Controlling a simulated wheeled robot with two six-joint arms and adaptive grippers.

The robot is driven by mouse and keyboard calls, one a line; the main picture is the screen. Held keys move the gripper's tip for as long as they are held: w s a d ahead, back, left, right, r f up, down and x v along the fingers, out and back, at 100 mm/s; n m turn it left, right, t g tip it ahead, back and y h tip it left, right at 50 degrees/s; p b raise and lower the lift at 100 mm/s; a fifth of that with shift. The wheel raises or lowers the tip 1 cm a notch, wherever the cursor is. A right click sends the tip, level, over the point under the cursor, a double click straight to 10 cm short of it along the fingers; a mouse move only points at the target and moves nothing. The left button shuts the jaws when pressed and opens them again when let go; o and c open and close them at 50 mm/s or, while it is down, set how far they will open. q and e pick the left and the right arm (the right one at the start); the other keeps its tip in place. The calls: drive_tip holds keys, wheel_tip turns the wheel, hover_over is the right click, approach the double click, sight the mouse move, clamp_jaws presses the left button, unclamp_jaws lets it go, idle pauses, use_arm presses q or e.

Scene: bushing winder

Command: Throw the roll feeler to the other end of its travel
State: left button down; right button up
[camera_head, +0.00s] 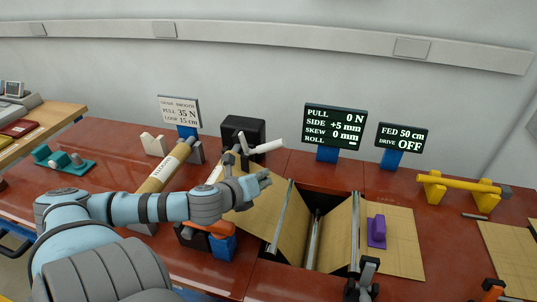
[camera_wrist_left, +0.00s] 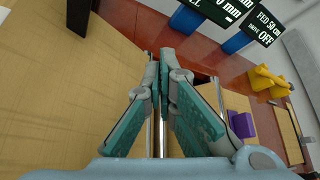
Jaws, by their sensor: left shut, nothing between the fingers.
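My left gripper (camera_head: 262,181) is shut and empty, above the tan sheet at the left side of the open trough. In the left wrist view its teal-padded fingers (camera_wrist_left: 163,70) meet at the tips with nothing between them. A white lever (camera_head: 268,146) sticks out to the right from the black housing (camera_head: 243,130) just behind the gripper. It may be the roll feeler; I cannot tell for sure. The gripper appears apart from it.
The trough holds metal rollers (camera_head: 314,238) between tan sheets (camera_head: 340,236). A purple block (camera_head: 376,231) lies on the right sheet. A tan roll (camera_head: 165,168) lies behind my left arm. A yellow bar on stands (camera_head: 460,184) is at the right. An orange-handled part (camera_head: 214,229) sits below my forearm.

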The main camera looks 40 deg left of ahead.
use_arm(q)
drive_tip(key=b+x, duration=0.3)
drive_tip(key=x, duration=0.6)
drive_tip(key=a+r, duration=0.1)
drive_tip(key=a+r+p, duration=0.1)
drive_tip(key=r, duration=0.1)
drive_tip(key=shift+s+a+r, duration=0.15)
use_arm(e)
wheel_tip(320, 180, down, 2)
drive_tip(key=shift+f, duration=0.15)
drive_tip(key=shift+w+f, duration=0.1)
